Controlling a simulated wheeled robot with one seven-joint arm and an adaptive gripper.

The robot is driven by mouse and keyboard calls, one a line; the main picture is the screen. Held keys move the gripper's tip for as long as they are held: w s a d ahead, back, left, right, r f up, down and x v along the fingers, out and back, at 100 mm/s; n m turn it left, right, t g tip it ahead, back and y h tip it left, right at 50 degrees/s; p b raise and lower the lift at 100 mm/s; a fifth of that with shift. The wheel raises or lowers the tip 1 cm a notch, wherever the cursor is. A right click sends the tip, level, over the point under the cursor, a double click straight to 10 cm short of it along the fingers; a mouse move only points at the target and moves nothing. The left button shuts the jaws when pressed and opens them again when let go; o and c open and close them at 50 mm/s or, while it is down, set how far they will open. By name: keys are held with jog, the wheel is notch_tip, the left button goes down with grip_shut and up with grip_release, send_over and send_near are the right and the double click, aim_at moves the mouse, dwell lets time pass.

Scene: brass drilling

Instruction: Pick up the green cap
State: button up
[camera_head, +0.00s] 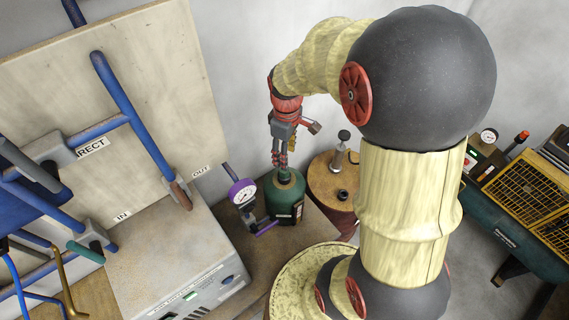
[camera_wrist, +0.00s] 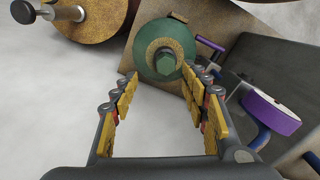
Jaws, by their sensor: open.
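The green cap (camera_wrist: 166,62) is a hexagonal knob at the centre of a round brass-coloured ring on top of a green canister (camera_wrist: 152,34). In the head view the green canister (camera_head: 285,200) stands upright on a brown surface, and its cap is mostly hidden by my gripper (camera_head: 281,163), which points down just above it. In the wrist view my gripper (camera_wrist: 160,84) is open, with yellow-padded fingers spread left and right. The cap shows beyond the gap between the fingertips. Nothing is held.
A purple-rimmed gauge (camera_head: 242,193) stands close beside the canister at left, with a purple handle (camera_head: 265,229) near its base. A rusty drum (camera_head: 330,190) with a metal plunger is close at right. A panel with blue pipes (camera_head: 130,120) stands at left.

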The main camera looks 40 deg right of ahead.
aim_at(284, 174)
jog(key=shift+s+a+n, duration=0.1)
jog(key=shift+s+n, duration=0.05)
jog(key=shift+n, duration=0.25)
jog(key=shift+f, duration=0.8)
jog(key=f, duration=0.3)
jog(key=a+f, duration=0.1)
jog(key=f, duration=0.1)
jog(key=shift+f, duration=0.55)
jog(key=c, duration=1.2)
grip_shut()
